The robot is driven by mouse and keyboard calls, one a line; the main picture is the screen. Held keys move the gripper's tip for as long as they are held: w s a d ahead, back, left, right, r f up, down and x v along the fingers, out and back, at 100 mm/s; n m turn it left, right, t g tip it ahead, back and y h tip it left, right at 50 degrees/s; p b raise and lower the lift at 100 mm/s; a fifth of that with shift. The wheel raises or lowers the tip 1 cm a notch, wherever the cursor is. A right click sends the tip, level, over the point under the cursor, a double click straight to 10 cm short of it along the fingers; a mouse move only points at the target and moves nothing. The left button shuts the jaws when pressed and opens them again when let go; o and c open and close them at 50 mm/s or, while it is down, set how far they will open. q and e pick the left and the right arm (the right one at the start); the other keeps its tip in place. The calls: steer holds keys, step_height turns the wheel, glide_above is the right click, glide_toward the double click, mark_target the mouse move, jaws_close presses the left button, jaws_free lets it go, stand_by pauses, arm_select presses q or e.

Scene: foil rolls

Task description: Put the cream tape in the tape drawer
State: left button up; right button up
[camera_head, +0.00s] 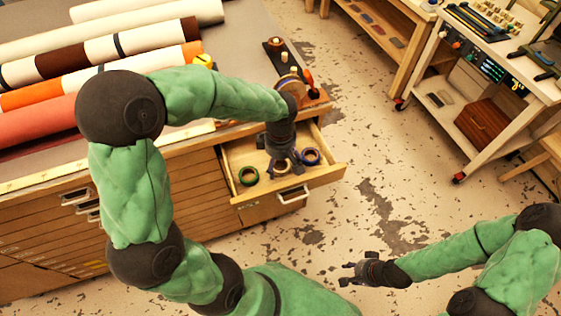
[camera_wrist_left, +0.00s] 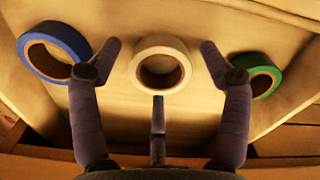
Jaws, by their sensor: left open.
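The tape drawer (camera_head: 238,196) is pulled out from the wooden cabinet. The cream tape (camera_wrist_left: 160,46) lies in it, seen in the left wrist view between a blue tape (camera_wrist_left: 28,52) and a green tape (camera_wrist_left: 276,78). My left gripper (camera_wrist_left: 160,58) is open over the drawer, its fingers on either side of the cream tape with gaps visible. In the head view my left gripper (camera_head: 281,170) hides most of the cream tape. My right gripper (camera_head: 346,274) is empty, held out over the floor at lower right; its fingers look apart.
In the drawer, the green tape (camera_head: 248,176) and blue tape (camera_head: 311,156) lie close to my left gripper. Large rolls (camera_head: 120,50) cover the cabinet top at left. A wheeled cart (camera_head: 480,140) stands at right. The floor (camera_head: 375,150) between is clear.

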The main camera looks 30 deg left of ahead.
arm_select(q)
step_height(320, 180, up, 12)
steer(key=p, duration=0.5)
steer(key=shift+r, duration=0.15)
